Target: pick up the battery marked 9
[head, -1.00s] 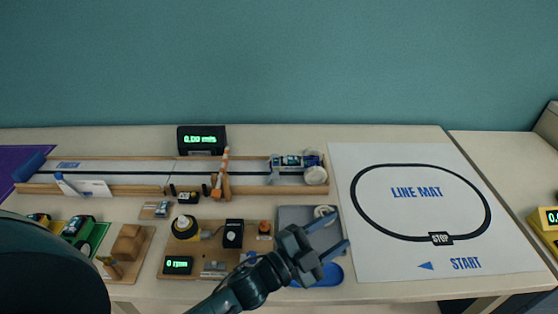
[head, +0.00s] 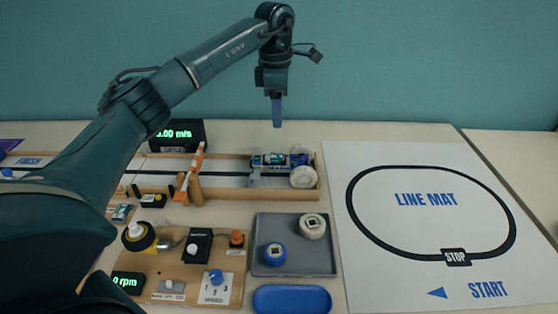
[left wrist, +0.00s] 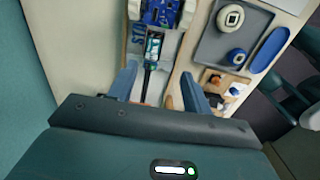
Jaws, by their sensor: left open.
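A small teal-and-white cylinder that looks like a battery (head: 272,159) lies on the cart (head: 259,178) at the right end of the track. In the left wrist view, a teal battery-like cylinder (left wrist: 153,46) shows ahead of the fingers, beside the cart's blue part (left wrist: 157,12). I cannot read a 9 on either. My left gripper (head: 277,125) points down above the track's far side, apart from the cart. In the left wrist view, the gripper (left wrist: 157,76) is open and empty, its blue fingers spread. My right gripper is not in view.
A wooden post with an orange-striped arm (head: 193,170) stands on the track left of the cart. A grey tray (head: 320,262) holds a blue and a white wheel-like part. A blue dish (head: 292,299), wooden control board (head: 200,262) and line mat (head: 430,180) are near.

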